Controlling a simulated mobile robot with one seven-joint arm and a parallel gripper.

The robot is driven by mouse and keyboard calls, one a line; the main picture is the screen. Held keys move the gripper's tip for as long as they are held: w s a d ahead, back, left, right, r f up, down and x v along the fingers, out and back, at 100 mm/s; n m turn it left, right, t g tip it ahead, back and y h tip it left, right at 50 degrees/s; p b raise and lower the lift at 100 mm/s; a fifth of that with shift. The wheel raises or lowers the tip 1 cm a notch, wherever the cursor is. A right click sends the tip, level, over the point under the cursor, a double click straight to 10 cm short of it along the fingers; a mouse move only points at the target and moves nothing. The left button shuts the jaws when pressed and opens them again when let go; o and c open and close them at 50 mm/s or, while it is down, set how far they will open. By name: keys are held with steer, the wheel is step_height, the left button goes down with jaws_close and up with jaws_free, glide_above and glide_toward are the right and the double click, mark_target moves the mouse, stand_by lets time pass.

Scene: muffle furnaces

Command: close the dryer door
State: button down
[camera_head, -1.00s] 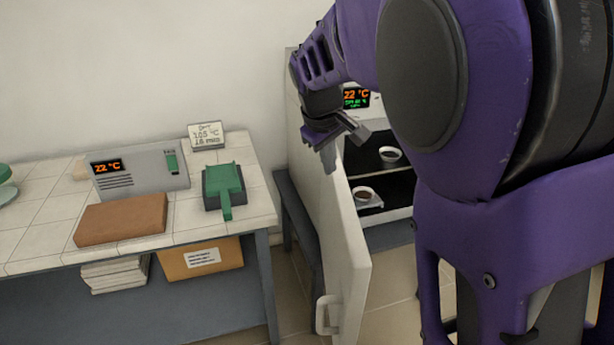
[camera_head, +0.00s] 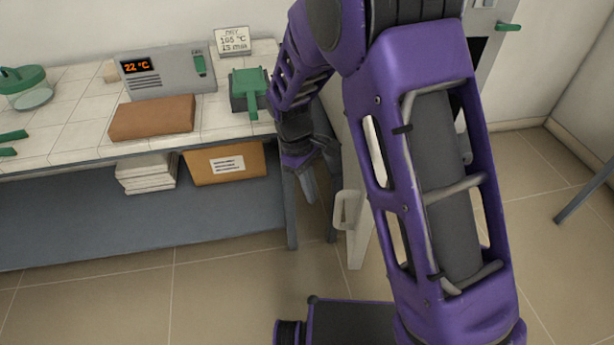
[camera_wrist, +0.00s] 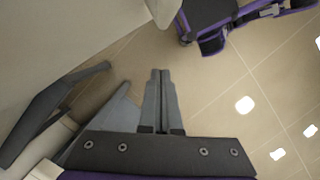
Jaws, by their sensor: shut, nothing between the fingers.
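The dryer (camera_head: 488,60) is at the upper right of the head view, mostly hidden behind my arm. Its cream door (camera_head: 357,242) stands open toward the front, and only its lower part and pale loop handle (camera_head: 345,210) show. My gripper (camera_head: 311,188) is shut and empty. It points down just left of the door, on the handle side, in front of the bench leg. In the wrist view the closed fingers (camera_wrist: 160,74) point over the floor, with a large pale surface, apparently the door (camera_wrist: 70,35), at upper left. I cannot tell whether they touch.
A tiled bench (camera_head: 70,118) on the left holds a grey instrument (camera_head: 170,73), a brown block (camera_head: 152,117) and a green-topped device (camera_head: 249,88). A cardboard box (camera_head: 225,164) and a stack (camera_head: 147,172) sit below. The floor (camera_head: 215,290) in front is clear.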

steer(key=shift+s+d+f, duration=0.3)
steer(key=shift+s+d, duration=0.1)
steer(key=shift+d, duration=0.25)
steer(key=shift+s+d+f, duration=0.3)
steer(key=shift+s+d, duration=0.1)
steer(key=shift+d, duration=0.2)
steer(key=shift+s+d+f, duration=0.3)
steer(key=shift+s+d, duration=0.1)
steer(key=shift+d, duration=0.25)
